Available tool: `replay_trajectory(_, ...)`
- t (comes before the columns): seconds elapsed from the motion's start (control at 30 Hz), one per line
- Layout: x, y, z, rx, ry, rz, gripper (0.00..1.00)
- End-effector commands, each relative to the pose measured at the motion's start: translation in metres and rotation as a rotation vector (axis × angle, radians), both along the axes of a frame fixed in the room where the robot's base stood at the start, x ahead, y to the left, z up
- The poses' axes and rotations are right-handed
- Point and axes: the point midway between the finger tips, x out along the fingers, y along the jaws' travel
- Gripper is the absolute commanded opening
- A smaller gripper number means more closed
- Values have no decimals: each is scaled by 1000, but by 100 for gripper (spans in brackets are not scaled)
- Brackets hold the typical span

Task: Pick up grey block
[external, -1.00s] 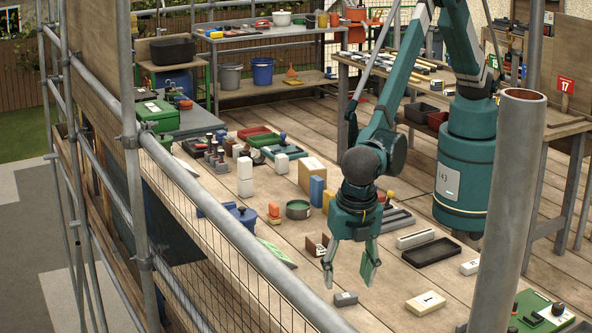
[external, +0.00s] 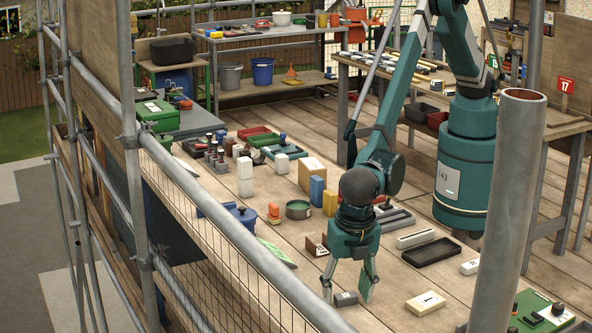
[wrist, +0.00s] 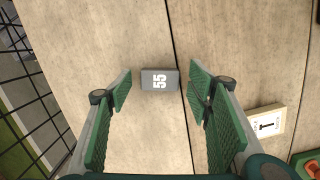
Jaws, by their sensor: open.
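The grey block (external: 345,298) lies on the wooden deck near the front scaffold rail. It also shows in the wrist view (wrist: 160,80), with white markings like "55" on its top. My gripper (external: 347,295) is open, its two fingers pointing down. In the external view the fingertips are low, one to either side of the block. In the wrist view the green finger pads of my gripper (wrist: 160,88) stand apart, with the block between and a little ahead of them. I cannot tell whether either finger touches it.
A cream block with a dark mark (external: 425,303) lies to the right. A black tray (external: 432,252) sits farther back. A small brown holder (external: 316,245) is behind the left finger. The scaffold rail and mesh (wrist: 32,78) run close on the left. Deck around the block is clear.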

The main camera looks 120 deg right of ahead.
Motion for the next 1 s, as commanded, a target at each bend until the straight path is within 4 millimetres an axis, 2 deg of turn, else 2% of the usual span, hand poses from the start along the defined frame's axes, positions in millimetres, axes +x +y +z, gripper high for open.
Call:
replay_trajectory(0.13,0,0,0,0,0,0,48)
replay_trajectory(0.33,0,0,0,0,0,0,22)
replay_trajectory(0.77,0,0,4,0,0,0,21)
replay_trajectory(1.0,0,0,22,0,0,0,21)
